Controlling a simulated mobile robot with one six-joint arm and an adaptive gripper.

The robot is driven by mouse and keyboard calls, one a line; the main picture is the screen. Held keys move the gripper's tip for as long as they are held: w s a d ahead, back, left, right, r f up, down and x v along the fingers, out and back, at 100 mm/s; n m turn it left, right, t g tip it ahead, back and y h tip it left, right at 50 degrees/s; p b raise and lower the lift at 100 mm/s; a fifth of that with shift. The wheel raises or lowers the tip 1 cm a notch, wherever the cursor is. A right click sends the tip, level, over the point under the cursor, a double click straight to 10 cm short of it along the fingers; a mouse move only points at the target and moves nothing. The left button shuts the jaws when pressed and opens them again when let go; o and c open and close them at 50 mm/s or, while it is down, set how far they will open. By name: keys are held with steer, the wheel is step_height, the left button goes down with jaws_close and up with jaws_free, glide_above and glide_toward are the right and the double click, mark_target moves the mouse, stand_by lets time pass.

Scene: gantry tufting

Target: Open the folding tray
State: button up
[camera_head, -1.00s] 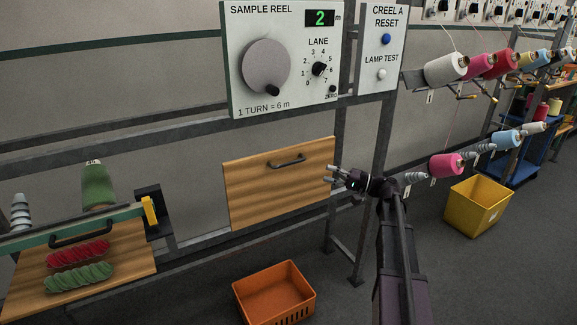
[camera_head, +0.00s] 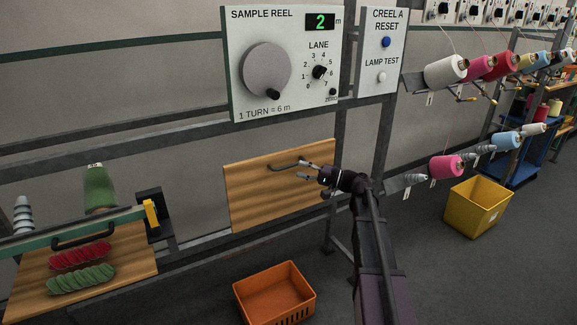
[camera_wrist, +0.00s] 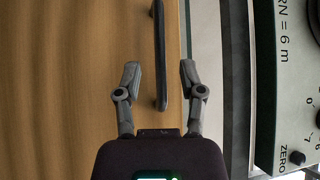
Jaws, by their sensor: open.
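The folding tray (camera_head: 262,199) is a wooden panel that stands upright, folded against the frame below the sample reel panel. Its dark bar handle (camera_head: 284,166) is near the top edge. My gripper (camera_head: 302,169) is in front of the tray's upper right part, at the right end of the handle. In the wrist view the handle (camera_wrist: 159,50) lies between the two open fingers of my gripper (camera_wrist: 160,82), with gaps on both sides. The wood of the tray (camera_wrist: 60,90) fills the left of that view. No finger visibly touches the handle.
The sample reel panel (camera_head: 285,100) is above the tray. An orange crate (camera_head: 273,296) sits on the floor below. A wooden board (camera_head: 125,262) with red and green yarn is at left. A yellow bin (camera_head: 476,206) and yarn cones (camera_head: 446,167) are at right.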

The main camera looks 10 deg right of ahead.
mark_target(289, 166)
steer(key=shift+x, duration=2.35)
jaws_close()
steer(key=shift+a, duration=0.2)
steer(key=shift+d, duration=0.2)
steer(key=shift+s+a+f, duration=0.1)
steer(key=shift+s, duration=0.05)
